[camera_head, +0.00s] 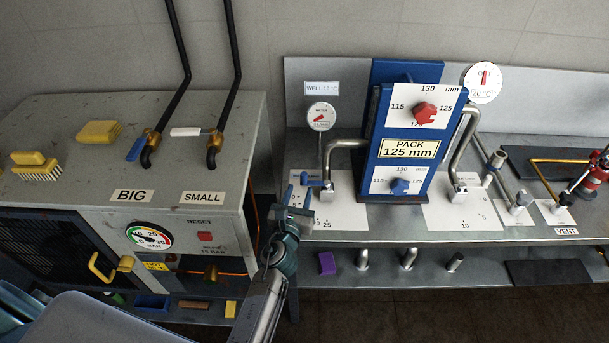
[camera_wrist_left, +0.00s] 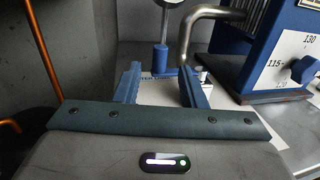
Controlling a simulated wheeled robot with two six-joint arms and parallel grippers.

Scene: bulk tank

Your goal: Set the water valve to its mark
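The water valve has a blue handle (camera_head: 314,183) at the foot of a bent steel pipe (camera_head: 340,160), over a white scale plate (camera_head: 338,212) with numbers such as 20 and 25. The plate is partly hidden by my left gripper (camera_head: 297,203), so I cannot tell which mark the handle points at. In the left wrist view the left gripper (camera_wrist_left: 160,85) is open and empty. The upright blue handle (camera_wrist_left: 160,58) shows between and beyond its fingertips; I cannot tell if they touch. My right gripper is not in view.
A blue stand (camera_head: 405,148) with red and blue knobs stands just right of the pipe. A round meter (camera_head: 321,116) stands behind the valve. A grey cabinet (camera_head: 65,190) with levers and a gauge is at the left. A gap separates cabinet and bench.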

